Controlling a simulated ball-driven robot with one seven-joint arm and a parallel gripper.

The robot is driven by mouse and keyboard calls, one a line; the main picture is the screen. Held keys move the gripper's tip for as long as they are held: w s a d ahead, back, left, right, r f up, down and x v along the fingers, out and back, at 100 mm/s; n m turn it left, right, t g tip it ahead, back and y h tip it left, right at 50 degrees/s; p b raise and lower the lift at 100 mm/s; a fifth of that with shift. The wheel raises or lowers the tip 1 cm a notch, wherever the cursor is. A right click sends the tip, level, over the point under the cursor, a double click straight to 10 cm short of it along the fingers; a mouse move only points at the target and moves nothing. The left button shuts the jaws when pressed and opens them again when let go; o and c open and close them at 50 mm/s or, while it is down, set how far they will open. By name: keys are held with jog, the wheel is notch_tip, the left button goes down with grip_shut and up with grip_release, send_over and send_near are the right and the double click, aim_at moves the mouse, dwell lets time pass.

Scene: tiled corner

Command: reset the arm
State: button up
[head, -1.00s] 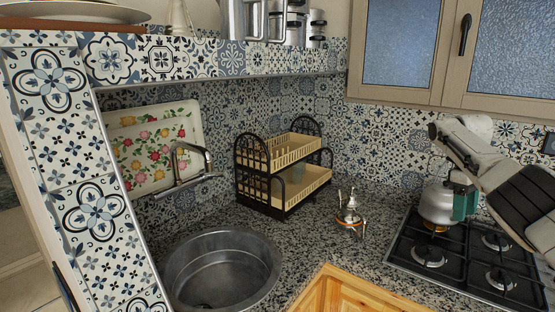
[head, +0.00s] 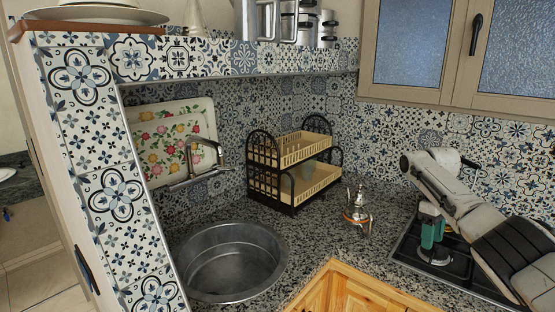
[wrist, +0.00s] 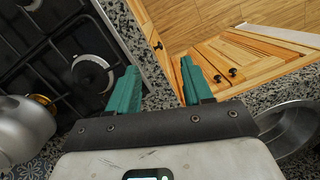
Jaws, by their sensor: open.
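My gripper (head: 431,243) has teal fingers and hangs pointing down over the stove's left side in the head view. In the wrist view my gripper (wrist: 158,68) is open, with nothing between its fingers; the gap looks onto the counter edge and wooden cabinet. My arm comes in from the right edge of the head view, bent at a raised joint.
A metal kettle (wrist: 25,128) stands beside my gripper at the stove (wrist: 60,60); my arm mostly hides it in the head view. A small silver pot (head: 357,212), dish rack (head: 292,170) and round sink (head: 232,262) lie left. Counter between sink and stove is mostly clear.

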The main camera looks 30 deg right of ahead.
jog(key=w+a+f+n+t+y, duration=0.1)
jog(key=w+a+f, duration=0.2)
jog(key=a+f, duration=0.6)
jog(key=w+a+f+n, duration=0.1)
jog(key=w+a+f, duration=0.4)
jog(key=a, duration=0.7)
jog(key=s+a+f+y, duration=0.1)
jog(key=s+a+f, duration=0.25)
jog(key=a, duration=0.45)
jog(key=s+a+f, duration=0.2)
jog(key=a+f, duration=0.3)
jog(key=a, duration=0.3)
jog(key=s+a+f+m+t, duration=0.1)
jog(key=s+a+f, duration=0.1)
jog(key=s+a, duration=0.35)
jog(key=s+a+f+m+t, duration=0.1)
jog(key=s+a+f, duration=0.1)
jog(key=s, duration=0.7)
jog(key=s+d+r+m+h, duration=0.1)
jog(key=s+d, duration=0.1)
jog(key=s, duration=0.6)
jog(key=s+d+r+m+h, duration=0.1)
jog(key=s+d+r, duration=0.1)
jog(key=s, duration=0.6)
jog(key=shift+s+d+r+h+b, duration=0.2)
jog(key=shift+s+d+h+b, duration=0.15)
jog(key=shift+b, duration=0.1)
